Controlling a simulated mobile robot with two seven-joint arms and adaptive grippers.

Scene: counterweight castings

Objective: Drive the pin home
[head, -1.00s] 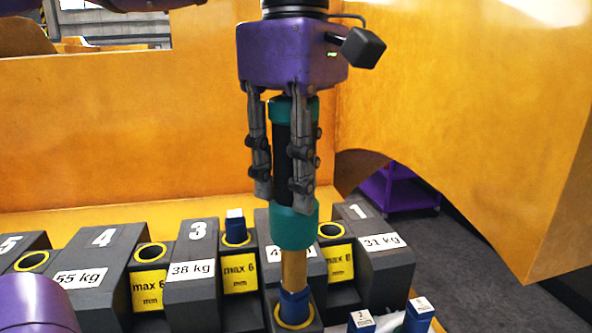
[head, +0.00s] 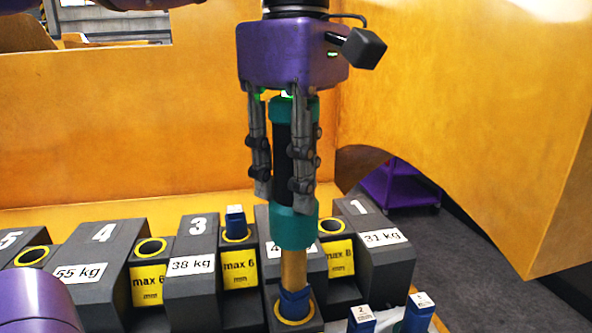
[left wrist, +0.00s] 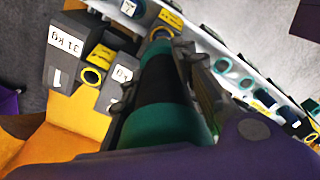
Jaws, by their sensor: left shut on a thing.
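My left gripper (head: 283,192) is shut on a teal and black driving tool (head: 293,222), held upright with a brass-coloured rod (head: 293,268) pointing down. The rod's lower end meets the top of a blue pin (head: 294,301); whether it presses on it cannot be told. This pin stands in a yellow-ringed hole of a dark block at the front. In the left wrist view the tool (left wrist: 158,90) lies between the fingers and hides what is below its tip. My right gripper is not in view.
Dark numbered castings, such as casting 4 (head: 100,255) and casting 1 (head: 372,250), stand in a row with yellow-ringed holes. Another blue pin (head: 236,224) stands beside casting 3. Two labelled blue pins (head: 418,315) are at lower right. Orange walls (head: 120,130) rise behind and right.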

